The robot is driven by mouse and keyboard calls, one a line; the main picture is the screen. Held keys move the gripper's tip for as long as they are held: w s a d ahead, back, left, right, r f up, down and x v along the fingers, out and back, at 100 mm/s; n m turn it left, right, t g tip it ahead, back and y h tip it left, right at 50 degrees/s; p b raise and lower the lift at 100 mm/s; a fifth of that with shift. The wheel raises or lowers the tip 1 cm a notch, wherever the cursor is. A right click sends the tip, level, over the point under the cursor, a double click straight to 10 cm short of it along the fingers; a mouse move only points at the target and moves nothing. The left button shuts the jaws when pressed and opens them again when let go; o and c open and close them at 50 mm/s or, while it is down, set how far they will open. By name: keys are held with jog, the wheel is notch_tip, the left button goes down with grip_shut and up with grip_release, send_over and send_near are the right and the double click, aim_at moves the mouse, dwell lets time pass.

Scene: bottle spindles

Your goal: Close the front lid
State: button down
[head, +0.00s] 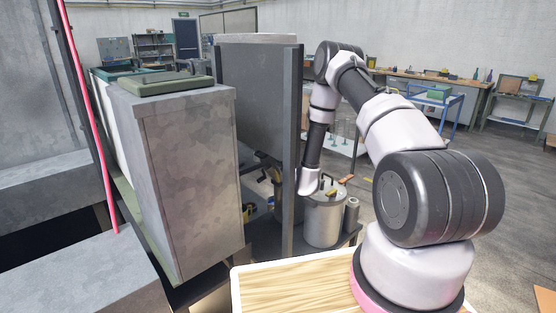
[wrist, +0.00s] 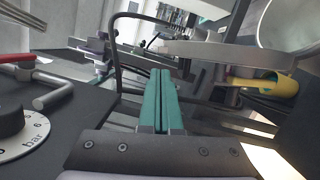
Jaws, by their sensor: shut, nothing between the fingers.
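My gripper (wrist: 162,100) shows in the wrist view as two teal fingers pressed together with nothing between them. In the head view the arm's end goes behind a dark upright post, so the fingers cannot be made out there. A tall grey upright panel (head: 258,95) stands left of the arm; I cannot tell for certain whether it is the front lid. In the wrist view, grey bars and a thin flat edge (wrist: 215,52) lie beyond the fingertips. Contact with them cannot be judged.
A metal pot (head: 325,218) with a handled cover stands beside a small cylinder (head: 351,215). A large grey cabinet (head: 190,180) stands at left. In the wrist view, a pressure dial (wrist: 15,135) and a red-tipped handle (wrist: 15,58) are at left, a yellow hooked part (wrist: 270,84) at right.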

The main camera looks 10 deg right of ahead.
jog(key=shift+x, duration=2.05)
